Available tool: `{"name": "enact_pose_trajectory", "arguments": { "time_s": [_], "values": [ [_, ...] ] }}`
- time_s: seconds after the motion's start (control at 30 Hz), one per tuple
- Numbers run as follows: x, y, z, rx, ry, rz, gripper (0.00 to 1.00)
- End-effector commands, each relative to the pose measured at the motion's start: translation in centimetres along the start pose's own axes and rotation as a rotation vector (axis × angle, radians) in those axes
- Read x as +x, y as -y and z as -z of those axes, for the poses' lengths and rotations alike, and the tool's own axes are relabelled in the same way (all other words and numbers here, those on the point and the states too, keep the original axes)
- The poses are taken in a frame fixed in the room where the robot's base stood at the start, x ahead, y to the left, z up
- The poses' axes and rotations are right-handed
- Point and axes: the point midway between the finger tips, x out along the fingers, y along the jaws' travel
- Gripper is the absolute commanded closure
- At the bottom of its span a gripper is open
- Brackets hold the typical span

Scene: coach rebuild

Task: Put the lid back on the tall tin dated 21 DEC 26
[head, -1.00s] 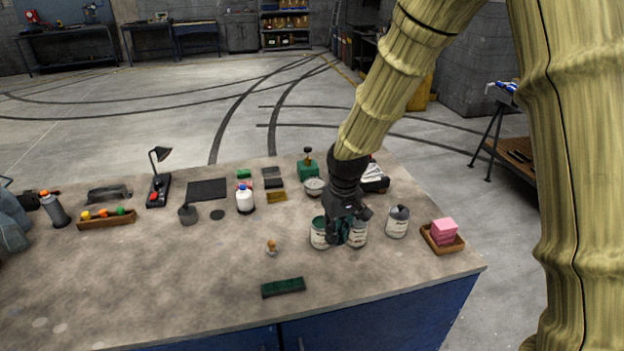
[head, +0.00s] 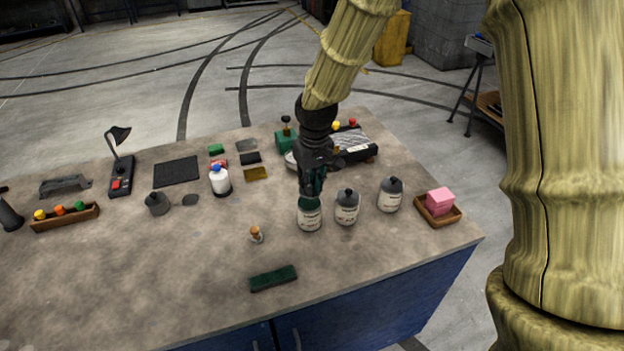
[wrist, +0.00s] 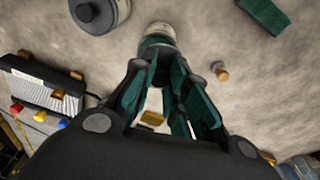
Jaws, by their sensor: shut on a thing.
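Three tins with pale labels stand in a row: the left tin (head: 309,217), the middle tin (head: 346,208) and the right tin (head: 390,195). The middle and right tins wear grey lids with dark knobs. My gripper (head: 311,186) points down at the top of the left tin, its dark and green fingers covering that top. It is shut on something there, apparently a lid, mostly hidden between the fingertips. In the wrist view the left tin (wrist: 158,33) lies just beyond the fingertips (wrist: 157,57). I cannot tell whether lid and rim touch. The dates are too small to read.
A dark grey knobbed piece (head: 157,204) stands beside a flat dark disc. A small cork-topped bottle (head: 256,235) and a green block (head: 273,278) are in front. A pink block in a wooden tray (head: 438,218) is right. The bench front is mostly clear.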

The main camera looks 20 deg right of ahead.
Motion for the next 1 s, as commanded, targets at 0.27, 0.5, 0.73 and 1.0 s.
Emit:
{"name": "enact_pose_trajectory", "arguments": {
  "time_s": [0.27, 0.5, 0.73, 1.0],
  "values": [
    [2.9, -0.2, -0.1, 0.005, 0.004, 0.001, 1.0],
    [4.4, -0.3, -0.3, 0.005, 0.007, 0.001, 1.0],
    [5.0, -0.3, -0.3, 0.005, 0.005, 0.001, 1.0],
    [5.0, -0.3, -0.3, 0.005, 0.005, 0.001, 1.0]
  ]
}}
